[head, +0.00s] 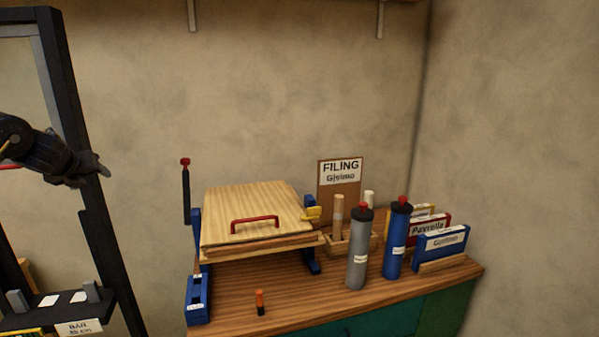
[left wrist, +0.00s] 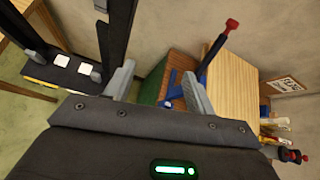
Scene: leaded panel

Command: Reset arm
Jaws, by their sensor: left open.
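My left gripper (head: 98,165) is in the air at the left of the head view, in front of the dark upright frame. It is apart from the bench and its things. In the left wrist view its two grey fingers (left wrist: 158,88) are spread wide, with nothing between them. My right gripper is in neither view.
A wooden bench (head: 340,308) carries a wooden board with a red handle (head: 255,222), a grey bottle (head: 357,262), a blue bottle (head: 397,245) and labelled folders (head: 441,240). A dark frame (head: 75,130) and a shelf labelled BAR (head: 40,318) stand at left. Air above the bench is clear.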

